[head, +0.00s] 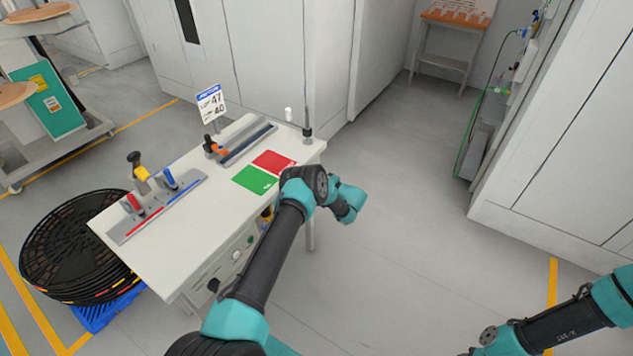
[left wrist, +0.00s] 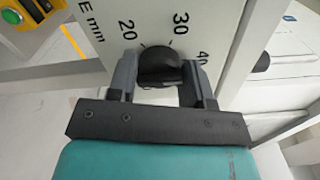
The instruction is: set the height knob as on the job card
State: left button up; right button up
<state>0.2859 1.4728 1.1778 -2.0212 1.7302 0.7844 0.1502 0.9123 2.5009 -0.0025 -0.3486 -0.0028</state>
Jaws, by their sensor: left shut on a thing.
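The job card (head: 211,104) stands on a post at the back of the bench and reads 47 and 40 beside small symbols. In the left wrist view a black knob (left wrist: 159,74) sits on a white panel (left wrist: 213,22) with dial numbers 20, 30 and 40. The panel's label is cut off except for "E mm", so I cannot tell which knob this is. My left gripper (left wrist: 161,65) is shut on this knob, one finger on each side. The knob's exact setting is unclear. My right gripper is out of view.
The white bench (head: 190,235) carries a green mat (head: 255,180), a red mat (head: 273,162) and slide rails with red, blue and orange clamps. Black reels (head: 75,240) are stacked on a blue pallet at the left. The floor right of the bench is clear.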

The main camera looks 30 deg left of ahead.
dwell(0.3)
pick_arm(q)
jog(key=o, duration=0.9)
jog(key=shift+d, duration=0.1)
jog(key=d, duration=1.7)
jog(key=shift+s+d, duration=0.1)
jog(key=shift+s, duration=0.25)
